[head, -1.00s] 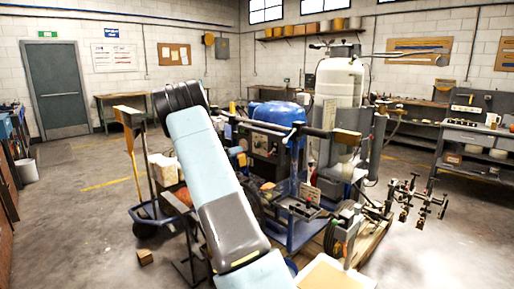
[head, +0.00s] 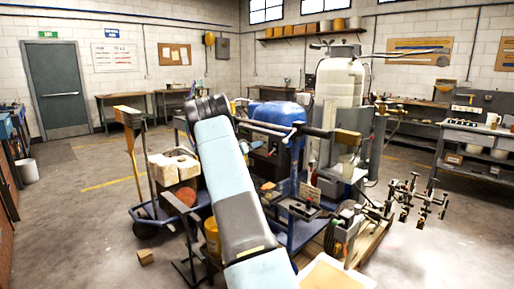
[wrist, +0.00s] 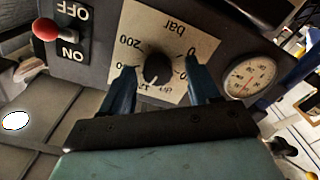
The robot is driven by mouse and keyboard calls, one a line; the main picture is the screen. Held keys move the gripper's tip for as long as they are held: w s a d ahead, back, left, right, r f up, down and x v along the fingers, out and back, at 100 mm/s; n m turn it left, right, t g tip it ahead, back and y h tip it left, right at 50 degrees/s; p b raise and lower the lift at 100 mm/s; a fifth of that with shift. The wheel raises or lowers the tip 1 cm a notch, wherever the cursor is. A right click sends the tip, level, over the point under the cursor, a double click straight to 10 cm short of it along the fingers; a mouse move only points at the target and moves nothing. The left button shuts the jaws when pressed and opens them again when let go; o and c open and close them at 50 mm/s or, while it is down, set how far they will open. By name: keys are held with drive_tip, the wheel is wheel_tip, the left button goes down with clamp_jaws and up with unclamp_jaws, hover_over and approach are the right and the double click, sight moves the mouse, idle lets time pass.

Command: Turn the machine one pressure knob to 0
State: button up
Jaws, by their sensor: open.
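In the wrist view a black round knob (wrist: 157,72) sits on a cream dial plate (wrist: 205,45) marked "bar", with 200 left of the knob and a 0 at the upper right. The lettering appears upside down. The knob's exact pointing is too small to tell. My gripper (wrist: 159,73) is open, its two blue fingers on either side of the knob with gaps showing; contact is not visible. In the head view the striping machine with its blue tank (head: 284,113) stands beyond my arm, which hides the gripper and knob.
In the wrist view a red-tipped ON/OFF lever (wrist: 46,28) is left of the plate and a round gauge (wrist: 250,77) is right. In the head view a trolley with white blocks (head: 173,168) stands left of my arm. Open floor lies further left.

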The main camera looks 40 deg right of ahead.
drive_tip(key=shift+d, duration=0.45)
